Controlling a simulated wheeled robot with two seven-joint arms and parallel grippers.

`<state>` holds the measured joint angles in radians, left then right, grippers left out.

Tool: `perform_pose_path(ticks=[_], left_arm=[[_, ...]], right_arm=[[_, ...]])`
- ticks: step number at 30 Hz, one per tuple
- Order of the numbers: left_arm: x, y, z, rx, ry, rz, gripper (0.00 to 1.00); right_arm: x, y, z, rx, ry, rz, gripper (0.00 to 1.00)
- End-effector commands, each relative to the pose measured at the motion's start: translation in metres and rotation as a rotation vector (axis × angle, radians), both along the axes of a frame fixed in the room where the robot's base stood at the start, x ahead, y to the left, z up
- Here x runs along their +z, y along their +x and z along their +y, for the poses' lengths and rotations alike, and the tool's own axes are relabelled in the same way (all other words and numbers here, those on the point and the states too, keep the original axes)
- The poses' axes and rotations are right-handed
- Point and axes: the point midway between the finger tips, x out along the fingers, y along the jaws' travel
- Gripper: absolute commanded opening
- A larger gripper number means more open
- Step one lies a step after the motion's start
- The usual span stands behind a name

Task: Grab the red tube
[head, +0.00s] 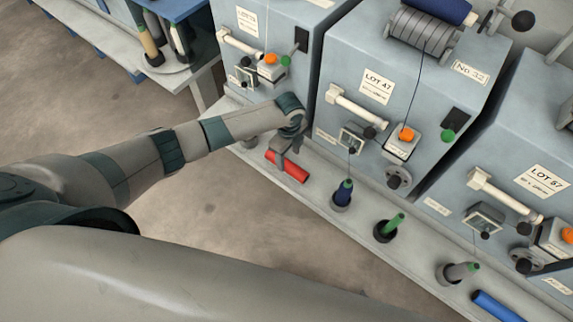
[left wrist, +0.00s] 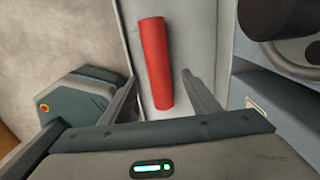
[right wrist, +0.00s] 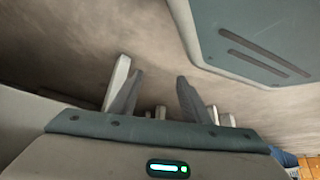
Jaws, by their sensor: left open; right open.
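The red tube (head: 287,166) lies on its side on the grey ledge in front of the machines in the head view. In the left wrist view the red tube (left wrist: 156,63) lies lengthwise, its lower end between the spread fingers. My left gripper (head: 287,155) is open over the tube, with a finger hiding a little of it in the head view. The left wrist view shows the open fingers (left wrist: 158,88), one on each side, with gaps to the tube. My right gripper (right wrist: 155,80) is open and empty above the bare floor.
The ledge (head: 318,190) runs along the machines. A blue tube (head: 497,306) lies at the lower right. The machine (head: 350,50) rises close behind the left gripper.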

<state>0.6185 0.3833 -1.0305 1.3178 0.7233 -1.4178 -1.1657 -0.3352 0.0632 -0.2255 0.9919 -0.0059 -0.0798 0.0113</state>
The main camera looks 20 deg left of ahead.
Motion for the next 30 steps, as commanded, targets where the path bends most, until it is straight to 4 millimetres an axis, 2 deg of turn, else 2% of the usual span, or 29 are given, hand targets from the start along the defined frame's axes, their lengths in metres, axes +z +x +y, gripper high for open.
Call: perform_pose_path(ticks=[8,18,30], left_arm=[[-0.008,0.0,0.002,0.002,0.0,0.001,0.56],[-0.045,0.0,0.006,0.001,0.0,0.002,0.56],[-0.052,0.0,0.006,0.001,-0.001,0.0,0.56]], right_arm=[[0.002,-0.001,0.001,0.0,0.0,0.004,0.43],[-0.011,-0.026,-0.006,-0.001,-0.015,0.066,0.43],[-0.007,-0.018,-0.006,-0.001,-0.014,0.048,0.43]])
